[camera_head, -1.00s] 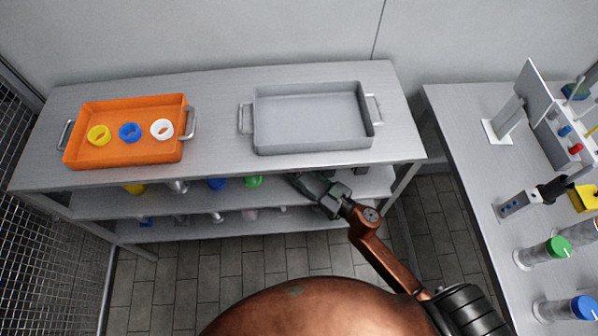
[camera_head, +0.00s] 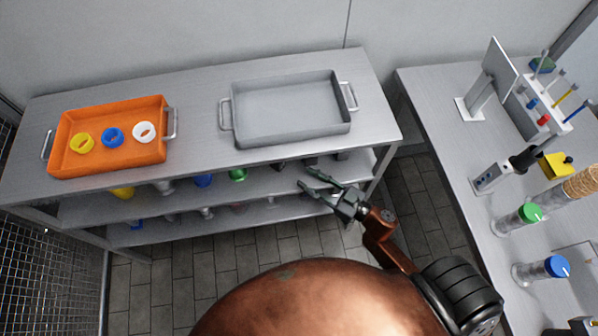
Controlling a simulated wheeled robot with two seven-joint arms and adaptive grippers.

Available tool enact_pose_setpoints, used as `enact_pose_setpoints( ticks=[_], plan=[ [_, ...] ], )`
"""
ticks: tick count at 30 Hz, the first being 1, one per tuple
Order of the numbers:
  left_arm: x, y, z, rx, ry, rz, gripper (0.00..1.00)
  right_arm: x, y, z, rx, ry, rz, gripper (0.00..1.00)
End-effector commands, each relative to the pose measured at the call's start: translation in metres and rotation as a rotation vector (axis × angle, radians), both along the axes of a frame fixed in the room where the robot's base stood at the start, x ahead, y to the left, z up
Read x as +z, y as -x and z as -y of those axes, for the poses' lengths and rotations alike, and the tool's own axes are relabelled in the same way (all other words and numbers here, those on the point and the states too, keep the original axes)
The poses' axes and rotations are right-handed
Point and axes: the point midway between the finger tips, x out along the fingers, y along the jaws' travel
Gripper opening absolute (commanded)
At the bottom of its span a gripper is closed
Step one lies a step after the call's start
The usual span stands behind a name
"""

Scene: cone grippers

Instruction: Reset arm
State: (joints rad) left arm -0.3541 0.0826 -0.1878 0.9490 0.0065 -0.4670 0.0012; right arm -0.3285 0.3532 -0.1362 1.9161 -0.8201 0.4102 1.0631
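My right gripper (camera_head: 312,182) is in front of the shelf unit, at about the height of its middle shelf in the picture, below the grey tray. Its two fingers are spread apart with nothing between them. My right arm is folded in from the lower right. My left gripper and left arm are not in view. The grey tray (camera_head: 240,133) is empty on the shelf unit's top. The orange tray (camera_head: 105,165) stands to its left and holds a yellow ring (camera_head: 82,143), a blue ring (camera_head: 113,137) and a white ring (camera_head: 144,132).
The shelf unit (camera_head: 195,100) has lower shelves with several coloured items. A side table (camera_head: 430,95) at the right carries green-capped (camera_head: 530,212) and blue-capped (camera_head: 557,266) containers, a yellow block (camera_head: 557,166) and a tool rack. Tiled floor between is clear.

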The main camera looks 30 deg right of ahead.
Motion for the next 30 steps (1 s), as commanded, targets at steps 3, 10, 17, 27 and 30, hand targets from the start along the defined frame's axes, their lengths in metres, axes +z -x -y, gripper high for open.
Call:
enact_pose_setpoints(
  ticks=[3,10,17,27,30],
  plan=[
    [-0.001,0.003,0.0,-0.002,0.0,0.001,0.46,0.001,0.008,0.004,0.0,0.0,0.001,0.33],
    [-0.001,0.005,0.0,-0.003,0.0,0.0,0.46,0.0,0.01,0.006,0.0,0.0,0.001,0.33],
    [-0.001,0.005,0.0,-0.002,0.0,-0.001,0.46,0.0,0.01,0.005,0.0,0.0,0.001,0.33],
    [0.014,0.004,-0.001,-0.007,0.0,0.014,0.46,0.029,0.01,0.005,0.0,0.0,0.021,0.33],
    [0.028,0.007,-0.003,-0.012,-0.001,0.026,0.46,0.058,0.01,0.005,0.001,0.0,0.038,0.33]
  ],
)
